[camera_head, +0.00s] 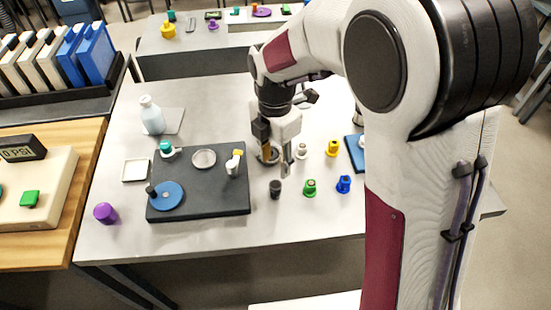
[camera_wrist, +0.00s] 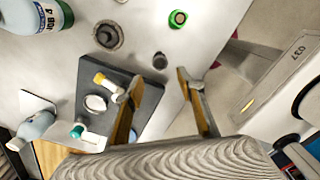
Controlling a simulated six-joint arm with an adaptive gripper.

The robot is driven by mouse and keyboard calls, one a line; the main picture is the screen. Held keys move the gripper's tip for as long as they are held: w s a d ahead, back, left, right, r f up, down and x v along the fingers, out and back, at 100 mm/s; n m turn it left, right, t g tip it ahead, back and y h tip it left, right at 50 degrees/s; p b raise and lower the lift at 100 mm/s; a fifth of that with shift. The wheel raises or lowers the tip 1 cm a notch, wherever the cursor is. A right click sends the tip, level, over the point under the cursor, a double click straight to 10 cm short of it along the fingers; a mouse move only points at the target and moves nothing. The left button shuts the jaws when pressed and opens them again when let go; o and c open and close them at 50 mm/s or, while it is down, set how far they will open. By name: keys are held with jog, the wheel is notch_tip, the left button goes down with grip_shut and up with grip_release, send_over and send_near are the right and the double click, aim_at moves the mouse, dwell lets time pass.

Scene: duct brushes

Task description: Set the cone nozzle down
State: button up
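My gripper (camera_head: 277,154) hangs low over the table, right of the dark mat. In the wrist view its two tan-padded fingers (camera_wrist: 160,77) are spread apart with nothing between them. I cannot tell for certain which piece is the cone nozzle. A grey round flared piece (camera_wrist: 108,35) stands on the table beside the mat; the gripper partly hides it in the head view (camera_head: 265,158). A small dark cylinder (camera_head: 275,189) stands near the mat's right edge and shows just beyond the fingertips in the wrist view (camera_wrist: 160,61).
The dark mat (camera_head: 215,204) carries a blue disc (camera_head: 167,196), a grey disc (camera_head: 204,158), a teal-topped piece (camera_head: 166,148) and a white-and-yellow piece (camera_head: 234,164). Yellow (camera_head: 332,148), green (camera_head: 310,188) and blue (camera_head: 344,184) pieces stand right. A white bottle (camera_head: 152,118) stands at the back left.

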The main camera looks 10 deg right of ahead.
dwell(0.4)
jog(key=s+d+r+m+t, duration=0.2)
jog(key=s+d+r+m, duration=0.45)
jog(key=r+m, duration=0.45)
jog(key=s+d+r+m+t, duration=0.1)
jog(key=s+d+r+m, duration=0.1)
jog(key=s+m, duration=0.4)
jog(key=s+d+r+m+t, duration=0.2)
jog(key=s+m, duration=0.5)
jog(key=m, duration=0.1)
jog(key=shift+s+d+t, duration=0.15)
jog(key=shift+d+t, duration=0.1)
jog(key=shift+t, duration=0.05)
jog(key=shift+r, duration=0.1)
dwell(0.7)
